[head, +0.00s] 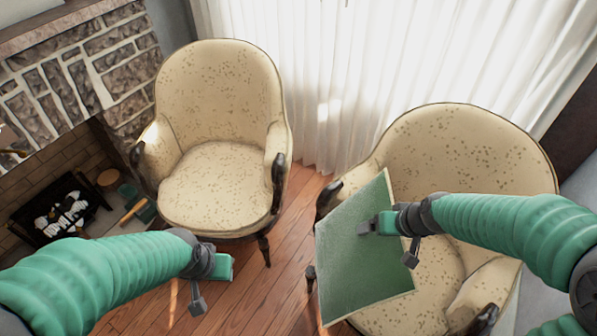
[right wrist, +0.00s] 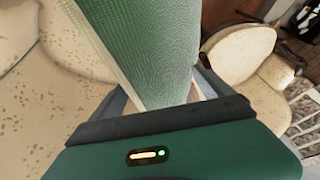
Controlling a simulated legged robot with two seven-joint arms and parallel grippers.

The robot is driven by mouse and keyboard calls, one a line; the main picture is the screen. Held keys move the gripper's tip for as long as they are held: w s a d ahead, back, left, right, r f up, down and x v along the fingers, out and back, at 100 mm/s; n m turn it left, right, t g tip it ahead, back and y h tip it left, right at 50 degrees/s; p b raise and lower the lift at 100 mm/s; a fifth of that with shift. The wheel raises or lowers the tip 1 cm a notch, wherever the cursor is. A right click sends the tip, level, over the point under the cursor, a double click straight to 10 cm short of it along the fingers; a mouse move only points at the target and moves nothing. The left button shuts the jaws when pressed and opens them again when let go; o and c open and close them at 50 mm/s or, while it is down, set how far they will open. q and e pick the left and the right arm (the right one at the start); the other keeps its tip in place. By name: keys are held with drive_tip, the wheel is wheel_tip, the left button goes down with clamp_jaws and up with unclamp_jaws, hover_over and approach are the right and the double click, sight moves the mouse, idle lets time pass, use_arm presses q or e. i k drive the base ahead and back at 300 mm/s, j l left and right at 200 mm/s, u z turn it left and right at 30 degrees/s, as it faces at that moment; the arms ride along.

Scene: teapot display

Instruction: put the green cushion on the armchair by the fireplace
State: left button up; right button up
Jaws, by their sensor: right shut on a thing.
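The green cushion (head: 362,262) is a flat square with pale edges, held tilted in front of the right armchair (head: 455,150). My right gripper (head: 366,228) is shut on it. In the right wrist view the cushion (right wrist: 145,45) stands between the two fingers (right wrist: 170,95). The armchair by the fireplace (head: 218,95) is cream with brown specks and dark wooden arms, and its seat (head: 215,185) is empty. It also shows in the right wrist view (right wrist: 240,52). My left gripper (head: 215,275) is in front of that chair, low over the floor; its fingers are not clear.
The stone fireplace (head: 75,75) is at the left, with a grate of logs (head: 62,212) inside. White curtains (head: 390,50) hang behind the chairs. Wooden floor (head: 285,262) is open between the two chairs. The cushion hides part of the right chair's front.

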sight(230, 178)
drive_tip(key=i+j+u, duration=0.35)
drive_tip(key=j, duration=0.45)
drive_tip(key=i+j+u, duration=0.4)
drive_tip(key=i+j, duration=0.2)
drive_tip(key=i+j+u, duration=0.35)
drive_tip(key=i+j, duration=0.25)
